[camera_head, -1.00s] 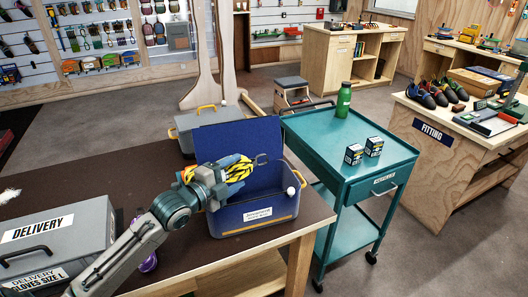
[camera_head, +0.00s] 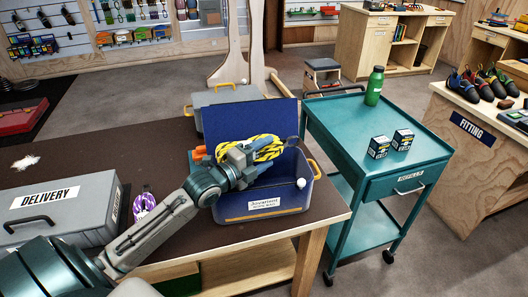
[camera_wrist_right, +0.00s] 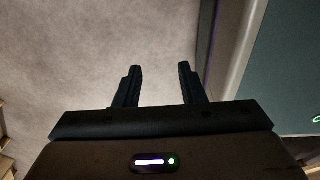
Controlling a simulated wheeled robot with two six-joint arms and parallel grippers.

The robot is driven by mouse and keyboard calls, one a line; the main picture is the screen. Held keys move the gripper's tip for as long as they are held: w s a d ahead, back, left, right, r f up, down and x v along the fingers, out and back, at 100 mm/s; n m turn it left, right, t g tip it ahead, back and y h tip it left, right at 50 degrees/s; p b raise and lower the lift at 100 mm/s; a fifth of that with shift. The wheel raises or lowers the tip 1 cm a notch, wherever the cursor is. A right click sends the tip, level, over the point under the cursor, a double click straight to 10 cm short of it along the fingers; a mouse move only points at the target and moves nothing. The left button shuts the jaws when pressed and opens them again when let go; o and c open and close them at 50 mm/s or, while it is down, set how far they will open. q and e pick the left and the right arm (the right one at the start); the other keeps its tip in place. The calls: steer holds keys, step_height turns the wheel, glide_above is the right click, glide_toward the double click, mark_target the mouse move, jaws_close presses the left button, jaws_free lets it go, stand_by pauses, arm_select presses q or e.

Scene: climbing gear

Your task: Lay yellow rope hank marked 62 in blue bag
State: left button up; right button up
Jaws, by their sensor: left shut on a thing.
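The yellow rope hank (camera_head: 265,144), yellow with black marks, is in my left gripper (camera_head: 250,158). The gripper is shut on it and holds it over the opening of the blue bag, in front of the raised lid. The number on the hank cannot be read. The blue bag (camera_head: 235,211) is an open, box-shaped container with a white label and orange handles, standing at the table's right end. Part of its inside is hidden by my left gripper and arm. My right gripper (camera_wrist_right: 160,70) shows only in the right wrist view, open and empty above a grey floor.
A grey box (camera_head: 212,97) stands behind the bag. A teal trolley (camera_head: 335,128) at right carries a green bottle (camera_head: 374,86) and two small boxes (camera_head: 391,143).

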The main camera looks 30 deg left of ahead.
arm_select(q)
steer(key=shift+f, duration=0.65)
steer(key=shift+s+b, duration=0.1)
steer(key=shift+b, duration=0.2)
steer(key=o, duration=1.3)
steer(key=shift+c, duration=0.2)
arm_select(e)
steer(key=shift+w+d+f, duration=0.35)
steer(key=shift+w+d, duration=0.15)
steer(key=shift+d, duration=0.25)
